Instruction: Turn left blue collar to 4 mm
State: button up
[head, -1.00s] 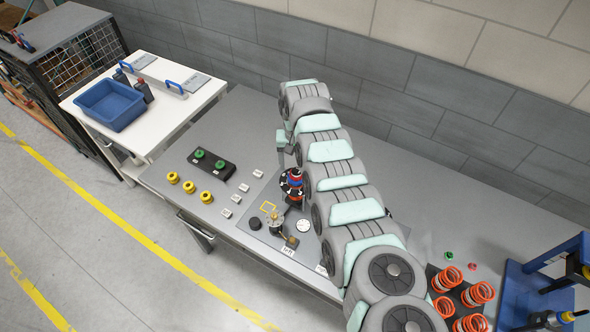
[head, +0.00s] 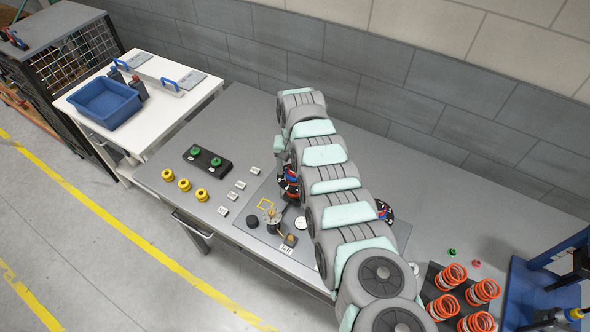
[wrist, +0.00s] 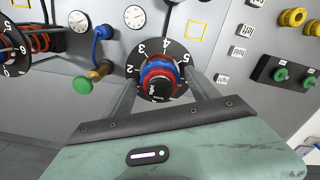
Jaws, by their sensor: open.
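The left collar stack shows in the wrist view as a blue collar (wrist: 157,69) with red rings (wrist: 160,77) and a black end, in front of a black dial (wrist: 178,50) with white numbers. My gripper (wrist: 160,80) is open, with one finger on each side of the stack; I cannot tell whether either finger touches it. I cannot read the collar's setting.
A green knob (wrist: 82,85), a blue hose (wrist: 102,32) and round gauges (wrist: 135,16) are close by. Orange springs (head: 453,277) stand at the table's right.

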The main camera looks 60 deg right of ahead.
jog(key=m, duration=0.4)
jog(key=shift+m+b, duration=0.35)
jog(key=shift+m, duration=0.05)
jog(key=m, duration=0.4)
jog(key=shift+m+b, duration=0.4)
jog(key=shift+f+m, duration=0.1)
jog(key=shift+m, duration=0.6)
jog(key=m+b, duration=0.3)
jog(key=shift+w+f, duration=0.1)
jog(key=shift+f, duration=0.1)
jog(key=shift+m+b, duration=1.2)
jog(key=shift+b, duration=0.05)
jog(key=shift+r+m, duration=0.2)
jog(key=shift+m, duration=0.2)
jog(key=m+b, duration=0.1)
jog(key=b, duration=0.2)
jog(key=shift+f+m, duration=0.25)
jog(key=shift+m, duration=0.15)
jog(key=shift+r+m+b, duration=0.15)
jog(key=shift+m+b, duration=0.85)
jog(key=shift+m, duration=0.1)
jog(key=shift+r+m, duration=0.2)
jog(key=shift+m, duration=0.1)
jog(key=shift+c, duration=0.4)
